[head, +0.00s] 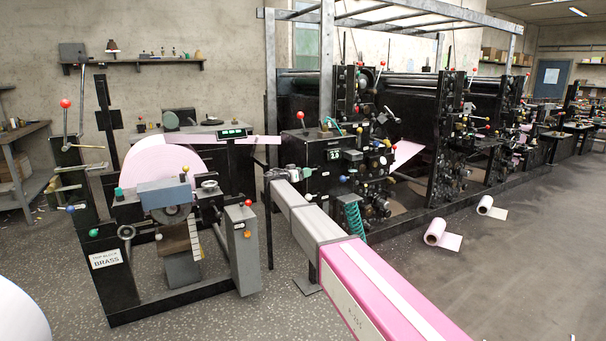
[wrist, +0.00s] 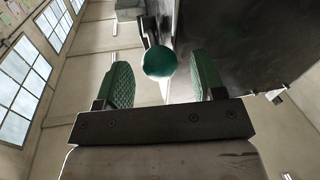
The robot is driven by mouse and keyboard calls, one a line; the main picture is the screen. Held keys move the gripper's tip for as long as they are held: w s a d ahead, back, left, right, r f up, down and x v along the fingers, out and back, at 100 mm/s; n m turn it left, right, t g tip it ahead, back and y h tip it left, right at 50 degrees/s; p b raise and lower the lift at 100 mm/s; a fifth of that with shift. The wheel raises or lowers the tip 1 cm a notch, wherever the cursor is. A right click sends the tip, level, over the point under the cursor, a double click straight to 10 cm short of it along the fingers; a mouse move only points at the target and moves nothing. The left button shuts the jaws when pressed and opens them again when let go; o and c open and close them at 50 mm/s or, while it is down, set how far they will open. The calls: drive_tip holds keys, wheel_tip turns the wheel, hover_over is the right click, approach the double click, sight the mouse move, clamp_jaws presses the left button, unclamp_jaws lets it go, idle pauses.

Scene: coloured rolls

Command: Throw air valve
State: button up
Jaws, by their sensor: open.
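A green ball knob (wrist: 158,62) shows in the wrist view, between and just beyond the fingertips of my gripper (wrist: 158,80). The two green-padded fingers are apart, one on each side of the knob, with visible gaps. In the head view my gripper (head: 298,172) is at the end of my arm, close to the front of the black machine cabinet (head: 325,150). A small green knob (head: 307,171) shows there at the fingertips. The valve body behind the knob is mostly hidden, and no label for it can be read.
A stand with a pink-white roll (head: 165,165) is at left, its web running to the cabinet. Several coloured knobs and levers crowd the printing machine's face. Two small paper rolls (head: 436,232) (head: 486,205) lie on the floor at right, where there is free room.

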drive_tip(key=shift+w+d, duration=0.15)
clamp_jaws()
drive_tip(key=shift+w+d+r+g+y, duration=0.1)
drive_tip(key=shift+d+r+g+y, duration=0.05)
drive_tip(key=shift+r+g+y, duration=1)
drive_tip(key=shift+r, duration=0.1)
unclamp_jaws()
drive_tip(key=v, duration=1)
drive_tip(key=shift+s+a, duration=0.25)
drive_tip(key=shift+s, duration=0.1)
